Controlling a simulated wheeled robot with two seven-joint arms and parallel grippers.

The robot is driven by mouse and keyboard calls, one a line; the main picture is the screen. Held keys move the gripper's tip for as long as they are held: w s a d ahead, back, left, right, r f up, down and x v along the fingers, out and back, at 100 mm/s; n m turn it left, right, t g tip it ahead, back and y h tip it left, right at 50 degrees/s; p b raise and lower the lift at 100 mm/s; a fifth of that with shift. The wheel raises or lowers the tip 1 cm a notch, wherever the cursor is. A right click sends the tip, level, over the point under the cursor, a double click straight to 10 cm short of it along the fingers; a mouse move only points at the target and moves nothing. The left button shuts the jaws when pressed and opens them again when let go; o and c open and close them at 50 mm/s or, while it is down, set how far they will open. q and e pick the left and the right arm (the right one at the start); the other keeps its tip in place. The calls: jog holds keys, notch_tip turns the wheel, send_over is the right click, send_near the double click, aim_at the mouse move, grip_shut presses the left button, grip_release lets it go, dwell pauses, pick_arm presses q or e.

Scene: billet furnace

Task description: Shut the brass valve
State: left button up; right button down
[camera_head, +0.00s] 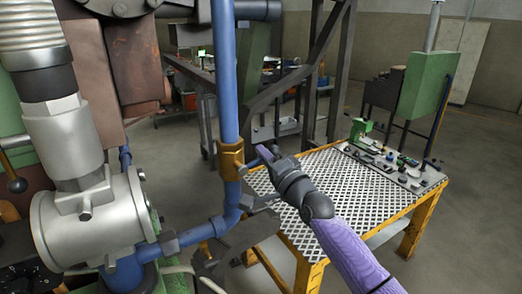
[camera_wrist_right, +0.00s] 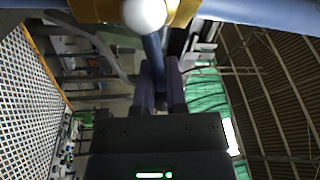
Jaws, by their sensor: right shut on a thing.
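The brass valve (camera_head: 231,160) sits on a vertical blue pipe (camera_head: 228,75), a little above the elbow where the pipe turns left. Its blue lever sticks out to the right, across the line of the pipe. My right gripper (camera_head: 264,150) is shut on the lever, to the right of the valve body. In the right wrist view the lever (camera_wrist_right: 153,50) runs from the brass body (camera_wrist_right: 184,12) down between the dark fingers (camera_wrist_right: 157,85). A white ball (camera_wrist_right: 145,14) partly covers the brass there. The lever's gripped end is hidden by the fingers. My left gripper is not in view.
A yellow-framed table with a patterned top (camera_head: 345,195) stands to the right, under my right forearm, with small parts at its back. A large grey flanged pipe fitting (camera_head: 95,220) fills the left. A dark steel frame (camera_head: 300,75) rises behind the valve. Open floor lies beyond.

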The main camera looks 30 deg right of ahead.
jog(key=shift+d+f+m+h, duration=0.1)
jog(key=shift+f+m+h, duration=0.25)
jog(key=shift+m, duration=0.7)
jog(key=shift+d+f+m+h, duration=0.15)
jog(key=shift+f+m, duration=0.35)
jog(key=shift+m, duration=0.55)
jog(key=shift+f, duration=0.1)
jog(key=c, duration=0.7)
grip_release()
jog(key=shift+d, duration=0.1)
jog(key=shift+s, duration=0.1)
jog(key=s+f, duration=0.2)
jog(key=s, duration=0.7)
jog(key=shift+s, duration=0.3)
jog(key=shift+d, duration=0.1)
